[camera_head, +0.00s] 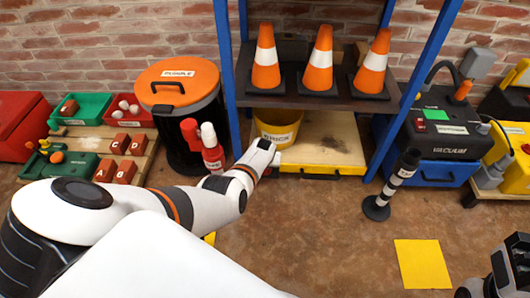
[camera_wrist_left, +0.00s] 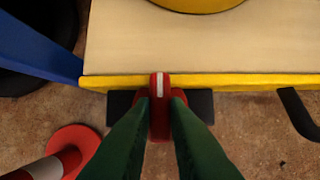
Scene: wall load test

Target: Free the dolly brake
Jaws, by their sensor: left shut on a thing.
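The dolly (camera_head: 330,143) is a low pale platform with a yellow front edge, under the blue-posted shelf. In the left wrist view, its deck (camera_wrist_left: 200,45) and yellow edge fill the upper part. A red brake lever with a white stripe (camera_wrist_left: 159,90) stands at the middle of that edge. My left gripper (camera_wrist_left: 159,105) has its green fingers shut on the lever, one on each side. In the head view my left gripper (camera_head: 268,160) is at the dolly's front left and hides the lever. My right gripper (camera_head: 500,272) is partly in view at the lower right; its jaw opening is unclear.
A yellow bucket (camera_head: 279,125) stands on the dolly. A red-and-white post (camera_head: 213,157) is close left of my left gripper, and a black-and-white post (camera_head: 392,188) stands to the right. Orange cones (camera_head: 318,65) stand on the shelf above. A yellow floor patch (camera_head: 422,264) lies on open floor.

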